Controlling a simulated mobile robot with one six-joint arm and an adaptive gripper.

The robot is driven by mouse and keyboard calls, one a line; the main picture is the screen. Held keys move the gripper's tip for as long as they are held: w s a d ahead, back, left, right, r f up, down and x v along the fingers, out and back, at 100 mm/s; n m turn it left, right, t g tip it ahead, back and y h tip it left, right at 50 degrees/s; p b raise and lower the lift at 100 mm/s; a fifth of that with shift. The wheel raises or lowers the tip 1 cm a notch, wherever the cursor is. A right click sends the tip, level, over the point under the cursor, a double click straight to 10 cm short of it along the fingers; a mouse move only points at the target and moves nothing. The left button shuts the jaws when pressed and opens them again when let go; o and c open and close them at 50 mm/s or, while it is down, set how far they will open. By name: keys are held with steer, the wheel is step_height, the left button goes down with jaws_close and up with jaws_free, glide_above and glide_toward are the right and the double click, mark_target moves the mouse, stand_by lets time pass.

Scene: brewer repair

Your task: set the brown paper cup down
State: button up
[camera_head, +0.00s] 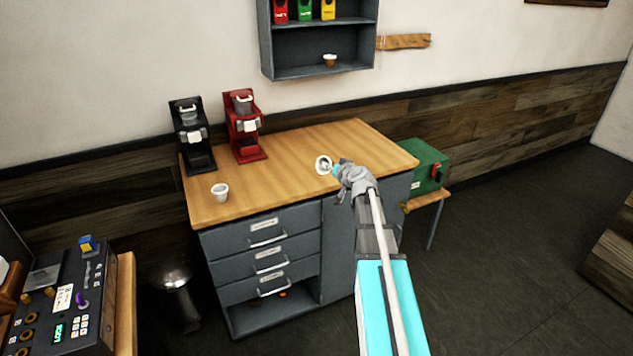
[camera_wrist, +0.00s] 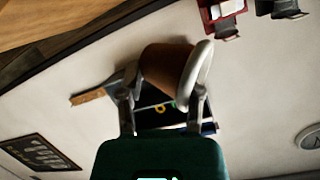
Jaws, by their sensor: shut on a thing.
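The brown paper cup (camera_wrist: 166,70) with a thick white rim is between the two fingers of my gripper (camera_wrist: 163,92) in the wrist view. The gripper is shut on it. In the head view the cup (camera_head: 323,165) shows mostly its white rim, at the tip of my gripper (camera_head: 336,169), over the right part of the wooden counter top (camera_head: 275,185). The cup looks tilted, its mouth turned toward the head camera. Whether it touches the counter I cannot tell.
A white cup (camera_head: 220,193) stands at the counter's front left. A black brewer (camera_head: 190,135) and a red brewer (camera_head: 244,127) stand at the back left. A wall shelf (camera_head: 318,70) holds another small cup (camera_head: 330,61). A green box (camera_head: 425,165) is right of the counter.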

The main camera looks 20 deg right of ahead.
steer(key=d+f+b+x, duration=0.2)
steer(key=b+x, duration=0.2)
steer(key=x, duration=0.6)
steer(key=b, duration=0.5)
glide_above(320, 182)
steer(key=s, duration=0.1)
step_height(320, 182, down, 4)
steer(key=shift+f, duration=0.1)
steer(key=shift+s, duration=0.1)
steer(key=shift+w+f+b, duration=0.4)
steer(key=shift+w+f, duration=0.05)
steer(key=shift+f, duration=0.1)
steer(key=shift+f+b, duration=1.45)
steer(key=shift+f, duration=0.1)
steer(key=o, duration=0.7)
